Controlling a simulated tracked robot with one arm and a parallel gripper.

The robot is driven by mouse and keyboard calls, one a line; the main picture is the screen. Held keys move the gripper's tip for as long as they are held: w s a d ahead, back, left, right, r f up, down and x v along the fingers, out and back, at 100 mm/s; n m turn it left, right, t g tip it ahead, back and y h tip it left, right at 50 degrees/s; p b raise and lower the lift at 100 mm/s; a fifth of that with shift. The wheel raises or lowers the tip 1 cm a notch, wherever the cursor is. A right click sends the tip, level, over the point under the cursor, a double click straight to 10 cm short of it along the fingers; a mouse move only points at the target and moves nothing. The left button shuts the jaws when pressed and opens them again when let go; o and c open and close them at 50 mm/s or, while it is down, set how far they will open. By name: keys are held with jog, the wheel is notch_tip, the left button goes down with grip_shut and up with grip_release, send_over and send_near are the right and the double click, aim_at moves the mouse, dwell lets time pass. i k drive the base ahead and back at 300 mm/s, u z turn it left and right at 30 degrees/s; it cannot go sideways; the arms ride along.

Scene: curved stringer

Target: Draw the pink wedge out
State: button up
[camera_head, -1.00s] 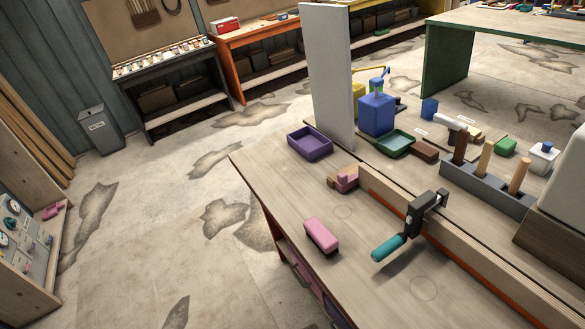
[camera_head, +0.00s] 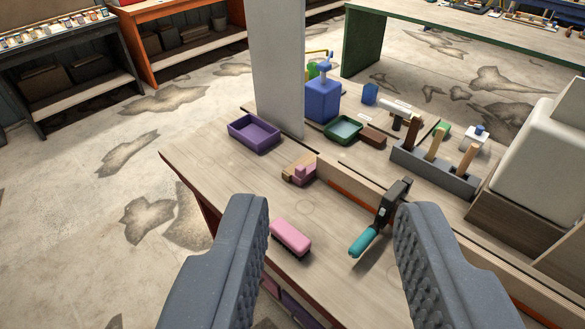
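A small pink piece (camera_head: 304,173), which looks like the pink wedge, sits against a tan wooden block (camera_head: 292,179) at the near left end of the long board (camera_head: 347,188) on the bench. Its exact shape and how deep it sits are too small to tell. A dark clamp (camera_head: 395,199) with a teal handle (camera_head: 363,241) grips the board to its right. My gripper (camera_head: 332,207) is open and empty, its two grey fingers wide apart in the foreground. In the picture the pink piece shows between and beyond the fingertips.
A pink brush (camera_head: 291,236) lies on the near bench top (camera_head: 225,165). Behind stand a purple tray (camera_head: 254,134), a tall grey panel (camera_head: 277,70), a green tray (camera_head: 343,129), a blue bottle (camera_head: 323,100) and a tool holder (camera_head: 432,172). Bench top left of the brush is clear.

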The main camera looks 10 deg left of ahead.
aim_at(302, 174)
jog(key=z, duration=0.05)
jog(key=k, duration=0.55)
jog(key=u, duration=0.4)
jog(key=i, duration=1.6)
jog(key=z, duration=0.45)
